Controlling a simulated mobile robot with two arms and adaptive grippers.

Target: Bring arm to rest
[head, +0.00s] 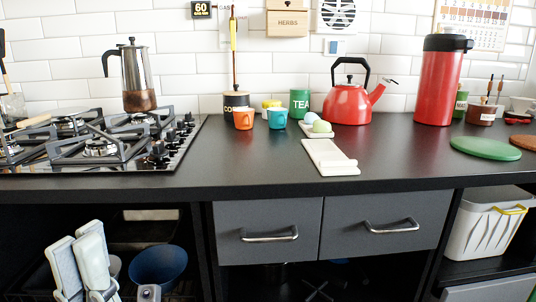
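My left arm shows at the lower left of the head view, in front of the open shelf below the counter. Its gripper (78,245) shows as pale grey, upright, finger-like parts close together. I cannot tell from this view how far they are apart. I see nothing held between them. The gripper is below the counter's front edge and apart from the things on top. My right gripper is not in view.
Above are a gas hob (95,150) with a moka pot (136,80), cups, a red kettle (348,104) and a red flask (440,85). A blue bowl (158,265) is on the shelf near my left gripper. Two grey drawers (268,222) are shut. A white bin (480,232) stands right.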

